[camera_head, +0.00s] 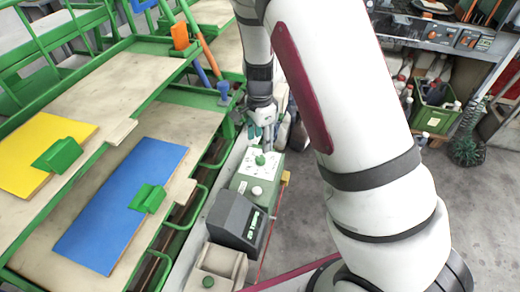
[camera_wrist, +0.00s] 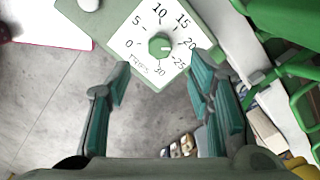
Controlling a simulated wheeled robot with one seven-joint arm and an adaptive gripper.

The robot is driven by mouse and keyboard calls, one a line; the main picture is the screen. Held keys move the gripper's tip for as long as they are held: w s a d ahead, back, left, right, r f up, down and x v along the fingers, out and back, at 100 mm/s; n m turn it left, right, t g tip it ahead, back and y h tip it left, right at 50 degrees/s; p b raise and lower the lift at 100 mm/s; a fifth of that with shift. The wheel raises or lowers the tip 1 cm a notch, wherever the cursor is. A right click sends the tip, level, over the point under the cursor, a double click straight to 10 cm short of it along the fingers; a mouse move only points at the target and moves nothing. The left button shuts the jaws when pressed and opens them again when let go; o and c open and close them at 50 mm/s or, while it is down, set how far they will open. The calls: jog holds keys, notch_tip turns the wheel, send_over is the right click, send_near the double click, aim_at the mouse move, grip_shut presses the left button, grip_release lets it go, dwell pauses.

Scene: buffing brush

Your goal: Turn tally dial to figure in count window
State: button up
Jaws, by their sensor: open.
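The tally dial is a green knob (camera_wrist: 161,46) on a white plate (camera_wrist: 139,62) marked 0 to 30 by fives. A small light mark shows on the knob's right side, towards the 20–25 side of the scale. The knob also shows in the head view (camera_head: 260,160), on top of a green box (camera_head: 239,184). A dark unit (camera_head: 233,216) beside it has a small display (camera_head: 252,226), likely the count window; its figure is too small to read. My gripper (camera_wrist: 163,68) is open, with its teal fingers apart near the dial and not touching the knob. It sits just above the dial in the head view (camera_head: 262,130).
Green-framed benches at the left hold a blue board (camera_head: 115,215) and a yellow board (camera_head: 30,150) with green blocks. A beige box with a green button (camera_head: 208,281) stands in front of the dark unit. Shelves and a green crate (camera_head: 435,112) stand at the right; grey floor lies open between.

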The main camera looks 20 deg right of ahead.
jog(key=shift+r, duration=2)
jog(key=s+a+r+n+t+y, duration=0.1)
jog(key=s+r+n, duration=0.35)
jog(key=r, duration=0.35)
jog(key=s+r+n+t+y, duration=0.1)
jog(key=s+r+n, duration=0.2)
jog(key=s+r, duration=0.4)
jog(key=s+r+n+t+h, duration=0.1)
jog(key=s+r+n, duration=0.3)
jog(key=s, duration=0.3)
jog(key=s+d+r+n+t+h, duration=0.1)
jog(key=s+r+n+t, duration=0.1)
jog(key=s+r+n, duration=0.2)
jog(key=s, duration=0.3)
jog(key=shift+s+d+r+n, duration=0.2)
jog(key=shift+d+n, duration=0.05)
jog(key=shift+n, duration=0.1)
